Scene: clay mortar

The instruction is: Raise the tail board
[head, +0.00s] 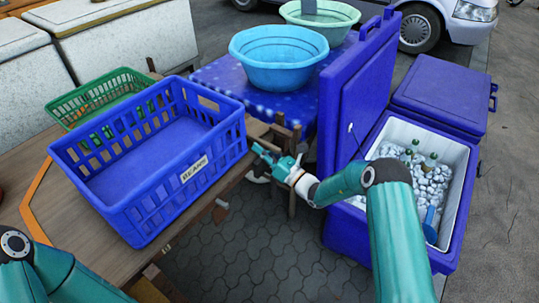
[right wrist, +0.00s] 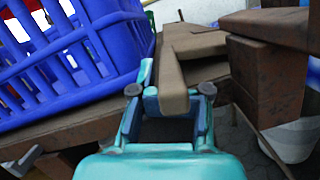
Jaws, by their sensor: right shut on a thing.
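The tail board looks to be the brown wooden piece (head: 257,128) at the right end of the wooden cart bed (head: 28,172), just past the blue crate. In the right wrist view a brown wooden bar (right wrist: 171,82) runs between my fingers. My right gripper (head: 262,156) reaches in from the right and is shut on this wood; the fingers also show in the right wrist view (right wrist: 177,88). Much of the board is hidden by the gripper and crate. Of my left arm only teal links show at the lower left; its gripper is out of view.
Basins (head: 277,75) sit on a blue-covered table. Paving below is open.

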